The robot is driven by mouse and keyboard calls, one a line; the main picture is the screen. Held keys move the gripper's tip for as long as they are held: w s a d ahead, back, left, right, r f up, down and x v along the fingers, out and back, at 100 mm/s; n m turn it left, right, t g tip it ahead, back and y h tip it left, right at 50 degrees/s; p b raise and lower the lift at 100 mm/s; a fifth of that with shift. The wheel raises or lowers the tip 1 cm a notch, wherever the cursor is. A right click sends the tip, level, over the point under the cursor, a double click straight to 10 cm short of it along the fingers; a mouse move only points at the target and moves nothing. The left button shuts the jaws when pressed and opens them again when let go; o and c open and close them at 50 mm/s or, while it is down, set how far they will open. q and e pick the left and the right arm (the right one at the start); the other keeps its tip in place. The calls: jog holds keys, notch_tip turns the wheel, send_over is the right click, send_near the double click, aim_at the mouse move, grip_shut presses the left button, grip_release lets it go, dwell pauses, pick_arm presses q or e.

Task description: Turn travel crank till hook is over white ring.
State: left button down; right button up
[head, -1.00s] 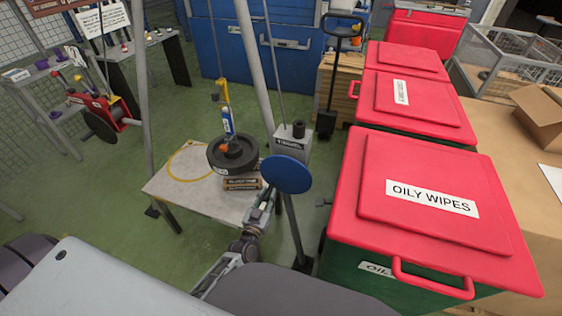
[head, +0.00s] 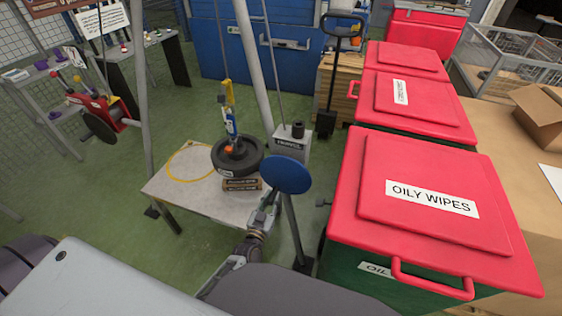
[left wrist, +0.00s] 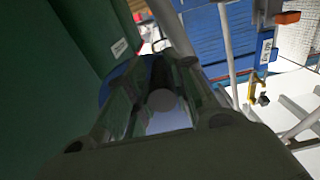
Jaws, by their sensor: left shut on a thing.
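The blue crank disc (head: 286,175) stands on a grey post right of the table. My left gripper (head: 269,199) is at its near side. In the left wrist view its fingers (left wrist: 160,105) are shut around a dark round handle (left wrist: 162,98) in front of the blue disc (left wrist: 106,88). The blue-and-yellow hoist (head: 229,110) hangs by the frame, with an orange hook part (head: 229,149) at a dark round weight (head: 238,160). The weight is above wooden blocks (head: 242,184); I cannot tell whether it touches them. The ring (head: 169,172) on the white tabletop looks yellow, left of the weight. My right gripper is not in view.
A grey labelled box (head: 291,145) with a black knob stands behind the disc. Grey frame legs (head: 142,90) rise around the table (head: 170,199). Red-lidded bins (head: 430,190) stand close on the right. Green floor is open on the left.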

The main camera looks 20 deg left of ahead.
pick_arm(q)
jog(key=shift+d+f, duration=0.2)
jog(key=shift+d, duration=0.95)
jog(key=shift+d+h, duration=0.4)
jog(key=shift+d, duration=0.05)
jog(key=c, duration=1.1)
grip_release()
jog(key=shift+d+r, duration=0.1)
jog(key=shift+r, duration=0.15)
jog(key=shift+o, duration=0.3)
jog(key=shift+f, duration=0.1)
jog(key=shift+a, duration=0.25)
jog(key=shift+s, duration=0.1)
jog(key=s+p, duration=0.3)
jog(key=s, duration=0.5)
jog(key=shift+p, duration=0.3)
